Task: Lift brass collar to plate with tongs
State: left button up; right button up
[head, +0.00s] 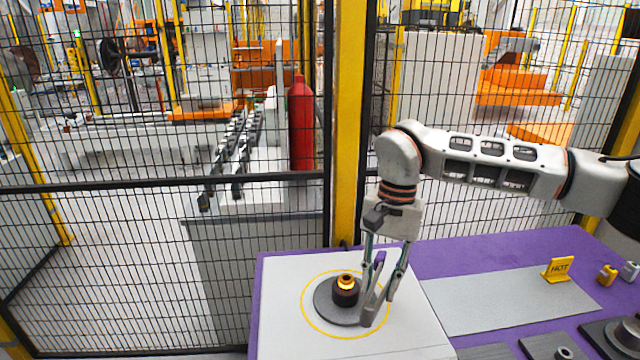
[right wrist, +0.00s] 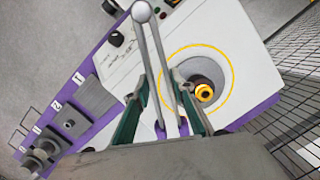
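A brass collar (head: 346,283), yellow around a dark opening, sits on a dark round base (head: 327,302) inside a yellow ring on the white panel. In the right wrist view the collar (right wrist: 204,92) lies to the right of the tongs. The grey tongs (head: 369,310) have a rounded joined end and purple tips; they also show in the right wrist view (right wrist: 141,12). My right gripper (head: 379,293) points down with its fingers against both tong arms, beside the collar. The tongs look apart from the collar. My left gripper is out of view.
A flat grey plate (head: 500,301) lies on the purple table (head: 450,257), with a yellow HOT sign (head: 558,269) at its back. Numbered dark blocks (right wrist: 72,122) stand along the table. A mesh fence with a yellow post (head: 348,130) rises behind.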

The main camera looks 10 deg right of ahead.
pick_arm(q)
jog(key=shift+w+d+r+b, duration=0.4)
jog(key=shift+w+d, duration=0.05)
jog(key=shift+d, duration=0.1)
pick_arm(e)
jog(key=w+a+r+m+t+y, duration=0.2)
jog(key=w+a+r+m+y, duration=0.2)
jog(key=r+m, duration=0.3)
jog(key=w+a+r+m+t+y, duration=0.2)
jog(key=w+a+r+m+y, duration=0.3)
jog(key=r, duration=0.4)
jog(key=shift+w+a+r+m+t, duration=0.25)
jog(key=shift+w+a+m, duration=0.3)
jog(key=shift+m, duration=0.55)
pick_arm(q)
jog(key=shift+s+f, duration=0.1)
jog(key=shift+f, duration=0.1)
pick_arm(e)
jog(key=shift+f, duration=0.2)
pick_arm(q)
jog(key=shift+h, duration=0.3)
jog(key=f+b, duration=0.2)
jog(key=b, duration=0.1)
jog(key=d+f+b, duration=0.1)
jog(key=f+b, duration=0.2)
pick_arm(e)
notch_tip(320, 180, down, 10)
